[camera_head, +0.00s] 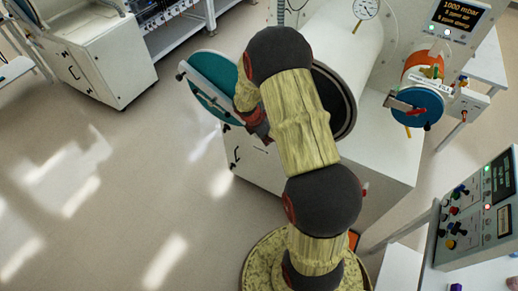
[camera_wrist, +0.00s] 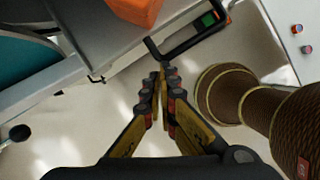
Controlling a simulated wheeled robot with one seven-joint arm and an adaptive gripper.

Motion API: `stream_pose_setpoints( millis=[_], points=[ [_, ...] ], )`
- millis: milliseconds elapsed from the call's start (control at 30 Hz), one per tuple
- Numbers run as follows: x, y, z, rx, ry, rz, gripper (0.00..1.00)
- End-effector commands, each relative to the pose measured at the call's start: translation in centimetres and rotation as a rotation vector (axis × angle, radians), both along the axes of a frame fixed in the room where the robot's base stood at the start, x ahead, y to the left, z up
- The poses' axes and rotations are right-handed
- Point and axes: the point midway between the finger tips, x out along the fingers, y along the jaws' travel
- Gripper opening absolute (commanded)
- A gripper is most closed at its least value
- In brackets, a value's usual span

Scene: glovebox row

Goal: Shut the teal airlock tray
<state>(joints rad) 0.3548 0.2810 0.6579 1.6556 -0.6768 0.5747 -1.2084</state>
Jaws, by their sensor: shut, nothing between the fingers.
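A teal round airlock door (camera_head: 213,84) stands swung open left of the mouth of the large white airlock cylinder (camera_head: 335,45). In the wrist view, a teal surface (camera_wrist: 22,58) fills the left edge. A pale grey slab (camera_wrist: 90,58) beside it may be the tray, with a black bar handle (camera_wrist: 197,40) near its end. My arm hides most of the cylinder mouth in the head view, so how far the tray sticks out is unclear. My gripper (camera_wrist: 161,78) is shut and empty, its fingertips just below the handle's left end. Contact cannot be told.
An orange block (camera_wrist: 137,10) shows above the slab. A control panel (camera_head: 478,215) stands at the lower right. The floor (camera_head: 110,185) at the left is clear.

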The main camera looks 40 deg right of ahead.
Motion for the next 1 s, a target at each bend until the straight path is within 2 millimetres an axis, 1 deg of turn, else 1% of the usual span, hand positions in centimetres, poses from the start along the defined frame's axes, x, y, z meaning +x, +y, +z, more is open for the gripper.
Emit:
stream_pose_setpoints(
  millis=[33, 200, 400, 500, 600, 700, 833, 1000],
  points=[
    [0.6, -1.5, 0.3, -0.001, -0.001, -0.005, 0.0],
    [2.3, -5.7, 0.2, -0.001, -0.001, -0.003, 0.0],
    [3.9, -9.6, 0.2, 0.0, -0.001, -0.004, 0.0],
    [4.6, -11.0, 0.1, -0.001, -0.001, -0.002, 0.0],
    [5.0, -12.1, 0.1, 0.0, -0.002, -0.002, 0.0],
    [5.3, -12.8, 0.0, 0.0, 0.0, 0.0, 0.0],
    [5.5, -13.3, 0.1, 0.0, -0.001, 0.0, 0.0],
    [5.6, -13.5, 0.1, -0.001, -0.001, 0.0, 0.0]
  ],
)
